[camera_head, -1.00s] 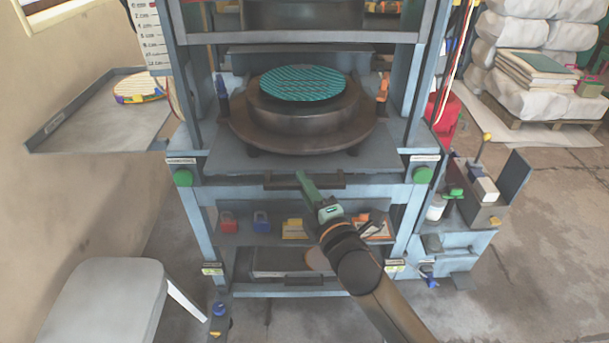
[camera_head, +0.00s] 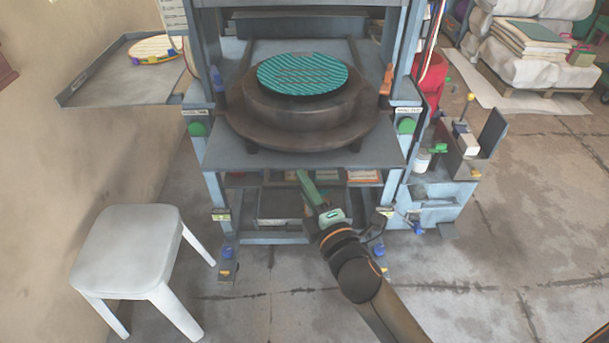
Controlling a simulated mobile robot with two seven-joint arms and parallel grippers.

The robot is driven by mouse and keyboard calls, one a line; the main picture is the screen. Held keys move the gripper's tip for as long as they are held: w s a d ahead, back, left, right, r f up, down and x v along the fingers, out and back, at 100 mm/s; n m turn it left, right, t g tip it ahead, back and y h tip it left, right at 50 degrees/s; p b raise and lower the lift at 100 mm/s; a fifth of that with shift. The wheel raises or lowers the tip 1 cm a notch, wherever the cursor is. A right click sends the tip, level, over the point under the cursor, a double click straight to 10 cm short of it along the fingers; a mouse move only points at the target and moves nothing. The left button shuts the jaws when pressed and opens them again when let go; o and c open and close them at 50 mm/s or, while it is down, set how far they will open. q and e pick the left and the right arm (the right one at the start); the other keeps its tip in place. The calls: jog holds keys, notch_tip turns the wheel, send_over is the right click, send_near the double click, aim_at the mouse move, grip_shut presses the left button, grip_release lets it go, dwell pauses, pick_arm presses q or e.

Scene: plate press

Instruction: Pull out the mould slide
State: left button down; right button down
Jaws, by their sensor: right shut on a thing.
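The mould slide (camera_head: 222,150) is a flat grey plate jutting out of the front of the blue press frame, level, with its front edge toward me. It carries a dark round mould (camera_head: 335,110) with a teal striped disc (camera_head: 303,73) on top. My right gripper (camera_head: 303,176) reaches up from below right to the middle of the slide's front edge and is shut on it. The exact grip spot and the slide's handle are hard to make out. My left gripper is not in view.
A white stool (camera_head: 125,245) stands at the front left. A grey side shelf (camera_head: 100,85) with a round patterned plate (camera_head: 155,47) is at the left. A blue-grey side rack (camera_head: 440,195) with bottles stands right of the press.

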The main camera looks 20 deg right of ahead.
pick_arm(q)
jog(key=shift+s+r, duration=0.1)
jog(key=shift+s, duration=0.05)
pick_arm(e)
jog(key=shift+s+a, duration=0.1)
jog(key=shift+s, duration=0.35)
jog(key=c, duration=1.1)
grip_release()
